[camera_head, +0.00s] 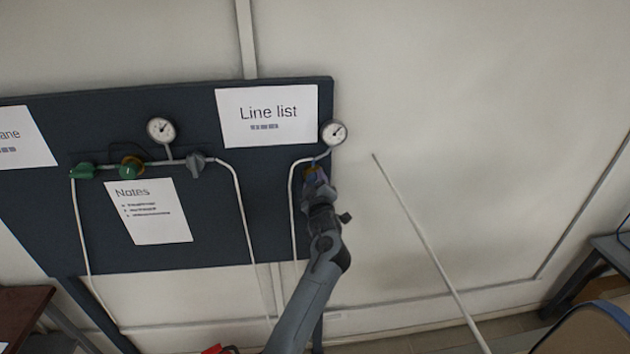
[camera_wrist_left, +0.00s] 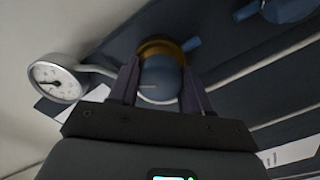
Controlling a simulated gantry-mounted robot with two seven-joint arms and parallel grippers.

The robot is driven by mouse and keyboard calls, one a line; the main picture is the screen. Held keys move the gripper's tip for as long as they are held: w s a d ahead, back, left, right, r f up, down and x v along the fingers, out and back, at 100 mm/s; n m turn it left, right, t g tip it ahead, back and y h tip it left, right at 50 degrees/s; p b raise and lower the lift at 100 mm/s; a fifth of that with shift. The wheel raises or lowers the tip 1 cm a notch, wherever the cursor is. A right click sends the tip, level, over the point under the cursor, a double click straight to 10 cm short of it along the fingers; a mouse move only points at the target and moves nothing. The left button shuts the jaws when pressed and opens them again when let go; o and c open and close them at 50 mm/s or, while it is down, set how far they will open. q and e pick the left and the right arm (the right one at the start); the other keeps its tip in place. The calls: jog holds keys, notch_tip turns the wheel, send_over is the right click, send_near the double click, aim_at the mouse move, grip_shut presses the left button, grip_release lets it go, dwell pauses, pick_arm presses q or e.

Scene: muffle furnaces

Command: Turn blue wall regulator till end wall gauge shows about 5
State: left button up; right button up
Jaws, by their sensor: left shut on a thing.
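The blue wall regulator (camera_wrist_left: 160,78) has a round blue knob with a brass-coloured collar. In the left wrist view it sits between the two fingers of my left gripper (camera_wrist_left: 158,95), which is shut on it. In the head view my left gripper (camera_head: 316,182) covers most of the regulator at the board's right edge. The end wall gauge (camera_head: 333,133) is a round white dial just above it. It also shows in the left wrist view (camera_wrist_left: 56,80); its needle is visible but the numbers are too small to read. My right gripper is not in view.
A dark board (camera_head: 200,255) carries a second gauge (camera_head: 160,130), a green valve (camera_head: 83,171), a green knob (camera_head: 131,168), a grey knob (camera_head: 196,161) and white pipes. A "Line list" sheet (camera_head: 267,115) hangs left of the end gauge. A thin white rod (camera_head: 425,240) slants at right.

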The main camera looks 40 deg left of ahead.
pick_arm(q)
jog(key=shift+f+m+p, duration=0.1)
jog(key=shift+m+p, duration=0.2)
jog(key=shift+m, duration=0.8)
jog(key=o, duration=1.1)
jog(key=shift+c, duration=0.2)
jog(key=shift+s+d, duration=0.3)
jog(key=shift+d, duration=0.05)
jog(key=b+v, duration=0.2)
jog(key=v, duration=0.8)
